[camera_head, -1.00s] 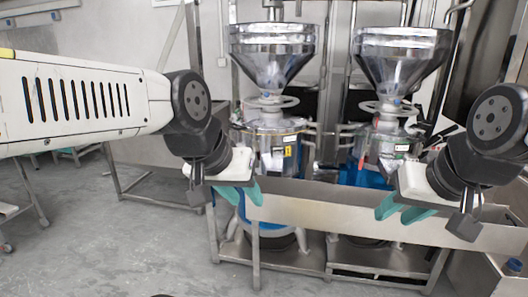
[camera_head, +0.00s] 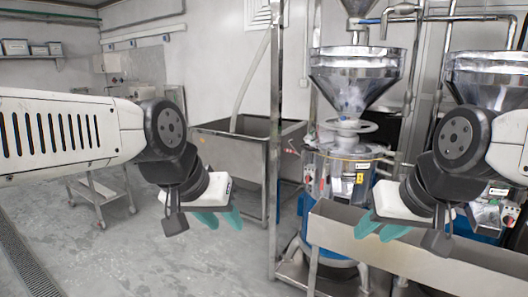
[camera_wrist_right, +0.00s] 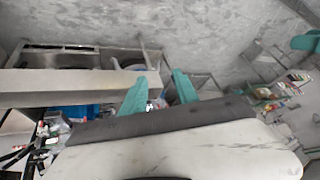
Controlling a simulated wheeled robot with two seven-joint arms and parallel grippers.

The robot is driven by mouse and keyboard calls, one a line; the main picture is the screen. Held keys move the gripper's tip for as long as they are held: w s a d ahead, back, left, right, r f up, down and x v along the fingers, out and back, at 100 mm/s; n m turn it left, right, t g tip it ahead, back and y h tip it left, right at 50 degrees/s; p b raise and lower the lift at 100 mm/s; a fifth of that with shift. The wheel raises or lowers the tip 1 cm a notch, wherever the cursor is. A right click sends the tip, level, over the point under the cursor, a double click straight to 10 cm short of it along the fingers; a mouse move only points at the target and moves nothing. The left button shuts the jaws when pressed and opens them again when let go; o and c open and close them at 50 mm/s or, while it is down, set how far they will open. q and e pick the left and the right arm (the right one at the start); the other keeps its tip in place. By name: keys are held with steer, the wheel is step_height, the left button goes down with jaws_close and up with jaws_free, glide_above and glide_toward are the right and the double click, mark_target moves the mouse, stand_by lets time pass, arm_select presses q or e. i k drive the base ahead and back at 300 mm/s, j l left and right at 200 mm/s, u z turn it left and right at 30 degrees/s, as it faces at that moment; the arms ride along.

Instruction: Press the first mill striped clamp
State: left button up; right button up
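The nearer mill (camera_head: 340,175) stands right of centre in the head view, with a steel funnel hopper (camera_head: 355,77) on top and a handwheel below it. A small yellow label shows on its drum; I cannot make out a striped clamp. A second mill's hopper (camera_head: 488,78) shows at the right edge, its body partly hidden by my right arm. My left gripper (camera_head: 218,218) is open and empty, left of the nearer mill and apart from it. My right gripper (camera_head: 380,228) is open and empty, in front of the steel trough; its teal fingers also show in the right wrist view (camera_wrist_right: 158,92).
A long steel trough (camera_head: 440,270) runs along the front of the mills. A steel tub (camera_head: 235,150) stands behind, left of the nearer mill. A wheeled trolley (camera_head: 100,195) stands at the left. The grey floor (camera_head: 150,260) at lower left is clear.

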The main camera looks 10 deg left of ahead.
mark_target(286, 150)
steer(key=i+j, duration=0.25)
steer(key=i, duration=0.25)
steer(key=i+j+z, duration=0.1)
steer(key=i+j, duration=0.2)
steer(key=i, duration=0.25)
steer(key=i+j+z, duration=0.1)
steer(key=i+j, duration=0.2)
steer(key=i, duration=0.2)
